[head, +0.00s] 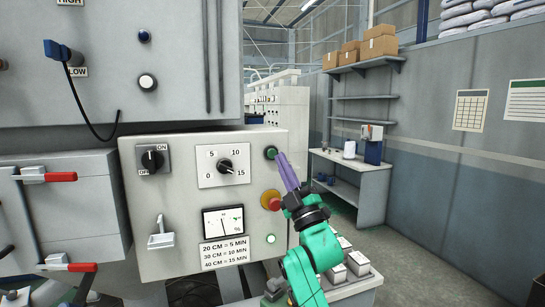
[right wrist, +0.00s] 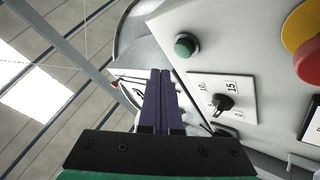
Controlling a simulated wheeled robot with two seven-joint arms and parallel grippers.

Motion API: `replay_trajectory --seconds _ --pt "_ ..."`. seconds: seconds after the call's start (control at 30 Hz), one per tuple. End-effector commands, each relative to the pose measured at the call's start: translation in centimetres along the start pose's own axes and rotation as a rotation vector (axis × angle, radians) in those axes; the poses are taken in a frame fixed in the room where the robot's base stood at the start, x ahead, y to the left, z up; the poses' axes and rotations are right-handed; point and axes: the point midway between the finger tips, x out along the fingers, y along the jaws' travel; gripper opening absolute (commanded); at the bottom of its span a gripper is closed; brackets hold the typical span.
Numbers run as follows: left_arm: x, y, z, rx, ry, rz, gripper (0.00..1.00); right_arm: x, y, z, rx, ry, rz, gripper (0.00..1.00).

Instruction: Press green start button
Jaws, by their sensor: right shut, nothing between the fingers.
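The green start button (head: 271,153) sits at the top right of the white control panel (head: 190,240). It also shows in the right wrist view (right wrist: 186,45), above and to the right of my fingertips. My right gripper (head: 281,156) is shut with its purple fingers together and empty. In the head view its tips are just right of the green button. In the right wrist view the shut fingers (right wrist: 160,72) appear apart from the button. My left gripper is not in view.
A red button on a yellow base (head: 272,201) sits below the green button. The panel also has a dial (head: 224,166), an on/off switch (head: 152,159), a meter (head: 223,222) and a small lit green lamp (head: 271,239). Floor at the right is clear.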

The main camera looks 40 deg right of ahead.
Motion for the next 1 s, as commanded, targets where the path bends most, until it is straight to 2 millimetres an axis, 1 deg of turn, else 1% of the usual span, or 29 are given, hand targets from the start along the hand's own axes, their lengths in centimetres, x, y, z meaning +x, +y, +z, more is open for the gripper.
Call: replay_trajectory --seconds 0.1,0.27,1.0 --pt "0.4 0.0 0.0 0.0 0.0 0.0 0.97 -0.9 0.5 -0.6 -0.001 0.001 0.0 0.0" --pt "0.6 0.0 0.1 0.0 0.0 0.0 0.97 -1.8 1.2 -1.2 -0.001 0.0 0.0 0.0" --pt "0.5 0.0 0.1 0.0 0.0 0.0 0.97 -1.8 1.4 -1.4 -0.001 0.0 0.0 0.0"
